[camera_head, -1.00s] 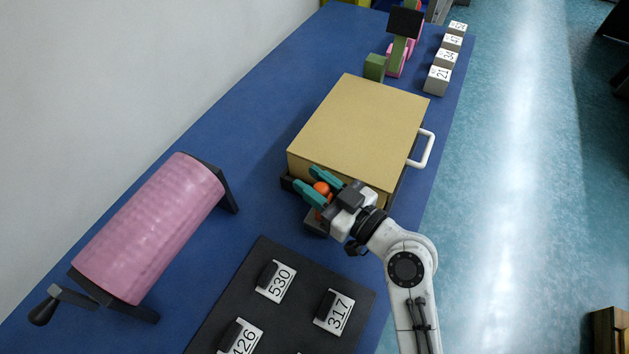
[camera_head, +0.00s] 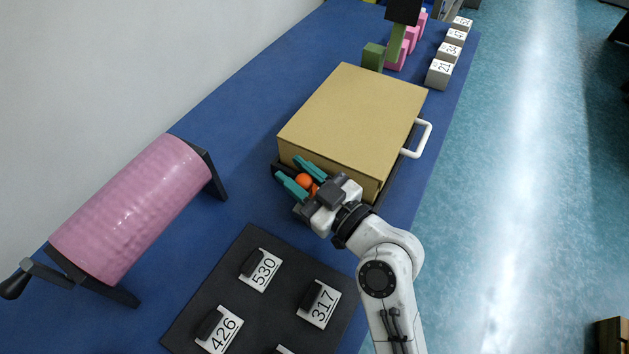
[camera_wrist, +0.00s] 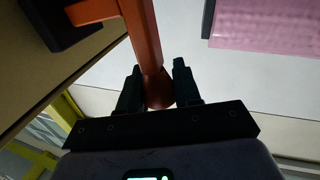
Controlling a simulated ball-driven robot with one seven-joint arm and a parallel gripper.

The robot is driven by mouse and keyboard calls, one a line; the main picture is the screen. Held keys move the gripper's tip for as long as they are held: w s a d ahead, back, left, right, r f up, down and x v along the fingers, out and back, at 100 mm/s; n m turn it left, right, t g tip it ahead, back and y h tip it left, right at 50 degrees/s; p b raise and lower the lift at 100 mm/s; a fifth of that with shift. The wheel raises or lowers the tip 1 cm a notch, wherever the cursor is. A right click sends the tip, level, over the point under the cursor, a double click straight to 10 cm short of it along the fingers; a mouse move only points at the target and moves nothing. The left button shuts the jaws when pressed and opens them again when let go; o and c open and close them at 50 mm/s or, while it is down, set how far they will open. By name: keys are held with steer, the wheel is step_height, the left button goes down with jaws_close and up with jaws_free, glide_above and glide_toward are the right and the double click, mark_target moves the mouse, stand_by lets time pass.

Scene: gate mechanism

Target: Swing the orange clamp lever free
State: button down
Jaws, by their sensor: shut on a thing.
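The orange clamp lever (camera_head: 304,181) stands at the near left corner of the tan box (camera_head: 352,118), with its round knob showing between my fingers in the head view. My gripper (camera_head: 297,179) has teal fingers and is shut on the lever's knob end. In the wrist view the orange lever (camera_wrist: 142,38) runs down from a dark base (camera_wrist: 62,22) to its knob, between the dark fingers of my gripper (camera_wrist: 157,90). The lever's lower part and pivot are mostly hidden by my gripper in the head view.
A pink roller (camera_head: 135,208) with a crank stands at left. A black board (camera_head: 200,300) with numbered blocks lies in front. The box has a white handle (camera_head: 424,139) at right. Numbered grey blocks (camera_head: 440,72) line the far right table edge. Blue table between roller and box is clear.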

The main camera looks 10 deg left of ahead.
steer(key=s+n+b, duration=0.1)
steer(key=n+b, duration=0.1)
steer(key=b, duration=0.2)
steer(key=s+a+f+n+y+b, duration=0.1)
steer(key=s+n+b, duration=0.1)
steer(key=b, duration=0.3)
steer(key=s+f+n+b, duration=0.1)
steer(key=b, duration=0.3)
steer(key=shift+s+a+n+y, duration=0.3)
steer(key=shift+n+y, duration=0.1)
steer(key=shift+b, duration=0.3)
steer(key=c, duration=0.8)
jaws_free()
steer(key=shift+r, duration=0.1)
steer(key=b+v, duration=0.1)
steer(key=v, duration=0.6)
steer(key=shift+s+d+b, duration=0.2)
steer(key=shift+b, duration=0.2)
steer(key=shift+d, duration=0.1)
